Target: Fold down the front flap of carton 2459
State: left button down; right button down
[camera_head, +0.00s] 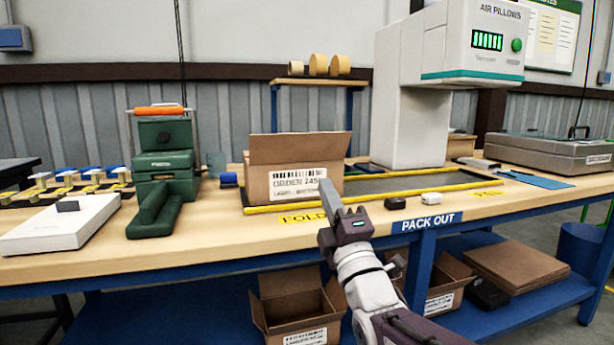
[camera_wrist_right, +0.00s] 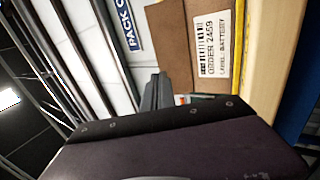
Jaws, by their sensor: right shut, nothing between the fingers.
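Carton 2459 (camera_head: 258,188) stands on the packing table, its label facing me. Its front flap (camera_head: 300,148) stands up above the labelled wall, spreading a little wider than the box at the top. In the right wrist view, the carton's labelled wall (camera_wrist_right: 235,12) and the brown flap (camera_wrist_right: 170,35) appear turned sideways. My right gripper (camera_head: 329,186) is shut and empty, pointing up in front of the carton's right front edge. Its fingers also show in the right wrist view (camera_wrist_right: 157,90), near the flap. Whether they touch the carton I cannot tell. My left gripper is not in view.
A green machine (camera_head: 165,160) stands left of the carton, and a tall white air pillow machine (camera_head: 412,110) behind right. Yellow strips (camera_head: 410,184) edge the fold area. Small black (camera_head: 395,203) and white (camera_head: 431,198) items lie to the right. Open cartons (camera_head: 290,300) sit on the lower shelf.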

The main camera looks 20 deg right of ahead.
jog(key=p, duration=0.5)
send_near(305, 137)
jog(key=b+x, duration=0.1)
jog(key=x, duration=0.5)
jog(key=shift+f+b, duration=0.1)
jog(key=shift+b, duration=0.25)
jog(key=shift+w+r, duration=0.25)
jog(key=shift+w, duration=0.15)
